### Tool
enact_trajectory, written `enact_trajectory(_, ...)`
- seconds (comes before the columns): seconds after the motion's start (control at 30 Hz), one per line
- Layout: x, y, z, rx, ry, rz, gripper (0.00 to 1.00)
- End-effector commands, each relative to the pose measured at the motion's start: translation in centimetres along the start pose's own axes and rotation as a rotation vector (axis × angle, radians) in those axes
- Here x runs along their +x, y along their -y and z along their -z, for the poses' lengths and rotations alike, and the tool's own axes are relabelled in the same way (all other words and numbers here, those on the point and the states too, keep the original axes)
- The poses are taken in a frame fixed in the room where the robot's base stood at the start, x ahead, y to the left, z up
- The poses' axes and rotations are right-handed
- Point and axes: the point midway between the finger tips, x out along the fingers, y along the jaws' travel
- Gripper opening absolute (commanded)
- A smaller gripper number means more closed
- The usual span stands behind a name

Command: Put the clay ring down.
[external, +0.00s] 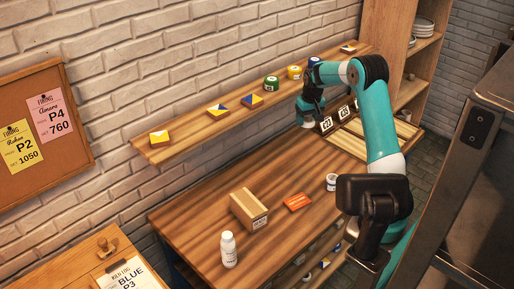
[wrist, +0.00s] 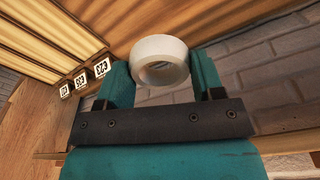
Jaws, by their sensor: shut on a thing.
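The clay ring (wrist: 160,46) is a pale, thick ring with a hole through it. In the wrist view it sits between the two teal fingers of my gripper (wrist: 162,68), which is shut on it. In the external view my gripper (external: 309,116) points down over the far part of the workbench (external: 190,220), left of the number cards. A small pale patch shows at its tips there. I cannot tell whether the ring touches any surface.
Number cards (external: 327,124) stand beside slatted wooden boards (external: 398,128) at the bench's far end. A wall shelf (external: 180,137) holds coloured tiles and jars. On the bench are a cardboard box (external: 249,208), a white bottle (external: 228,250), an orange block (external: 297,201) and a white jar (external: 331,182).

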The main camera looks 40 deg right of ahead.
Motion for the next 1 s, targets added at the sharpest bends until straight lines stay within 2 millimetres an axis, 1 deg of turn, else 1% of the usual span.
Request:
enact_trajectory(0.03,0.7,0.0,-0.7,0.087,0.006,-0.011,0.38)
enact_trajectory(0.1,1.8,0.0,-1.5,0.207,0.005,-0.026,0.38)
enact_trajectory(0.2,3.0,0.0,-2.3,0.337,0.002,-0.041,0.38)
enact_trajectory(0.3,3.8,0.1,-2.9,0.415,0.0,-0.05,0.38)
enact_trajectory(0.37,4.3,0.1,-3.1,0.44,0.002,-0.053,0.38)
enact_trajectory(0.47,5.9,0.1,-3.4,0.455,0.004,-0.055,0.38)
enact_trajectory(0.57,8.5,0.1,-3.8,0.455,0.007,-0.055,0.38)
enact_trajectory(0.8,15.2,0.1,-4.6,0.453,0.006,-0.055,0.38)
enact_trajectory(0.9,17.5,0.1,-4.8,0.453,0.005,-0.055,0.38)
enact_trajectory(1.0,19.1,0.1,-4.9,0.453,0.002,-0.054,0.38)
